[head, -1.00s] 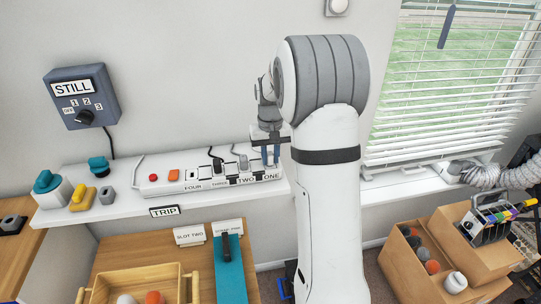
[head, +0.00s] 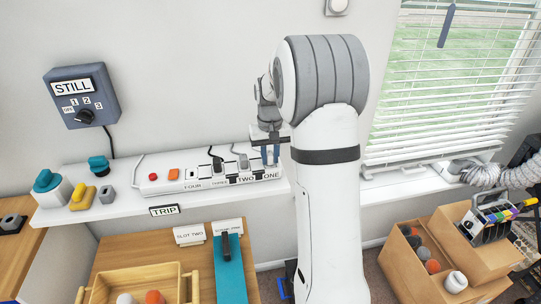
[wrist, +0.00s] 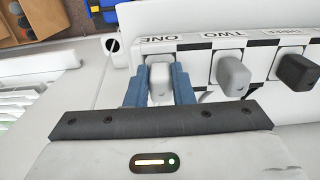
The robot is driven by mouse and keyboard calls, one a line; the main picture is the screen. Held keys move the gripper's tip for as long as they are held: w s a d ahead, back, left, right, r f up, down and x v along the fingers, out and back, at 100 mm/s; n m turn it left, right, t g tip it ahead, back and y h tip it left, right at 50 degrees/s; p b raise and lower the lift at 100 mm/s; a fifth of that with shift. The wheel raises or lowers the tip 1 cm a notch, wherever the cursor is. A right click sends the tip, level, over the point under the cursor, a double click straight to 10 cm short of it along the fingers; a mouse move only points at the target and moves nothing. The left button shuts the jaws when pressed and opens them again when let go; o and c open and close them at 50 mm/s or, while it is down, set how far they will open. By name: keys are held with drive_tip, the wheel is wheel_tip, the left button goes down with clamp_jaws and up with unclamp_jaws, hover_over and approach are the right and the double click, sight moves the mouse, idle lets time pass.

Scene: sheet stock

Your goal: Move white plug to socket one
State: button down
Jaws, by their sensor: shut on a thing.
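The white plug (wrist: 160,88) is in the wrist view, between the two blue fingers of my gripper (wrist: 160,78), which is shut on it. It is at the socket labelled ONE, at the end of the white power strip (wrist: 190,62). I cannot tell whether it is fully seated. In the head view my gripper (head: 271,155) is over the right end of the power strip (head: 152,188), by the label ONE. The fingers hide the plug there.
A grey plug (wrist: 232,75) is at TWO, and a black plug (wrist: 296,72) is at THREE, close beside my gripper. The strip lies on a white shelf (head: 75,216) against the wall. A TRIP label (head: 165,210) is on the shelf front. Window blinds (head: 440,110) are at right.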

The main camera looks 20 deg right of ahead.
drive_tip(key=shift+s+f, duration=0.1)
drive_tip(key=shift+f, duration=0.2)
drive_tip(key=c, duration=1.5)
unclamp_jaws()
drive_tip(key=shift+a, duration=0.1)
drive_tip(key=o, duration=0.8)
drive_tip(key=shift+r, duration=0.15)
drive_tip(key=shift+r+p, duration=2.5)
drive_tip(key=shift+r, duration=1)
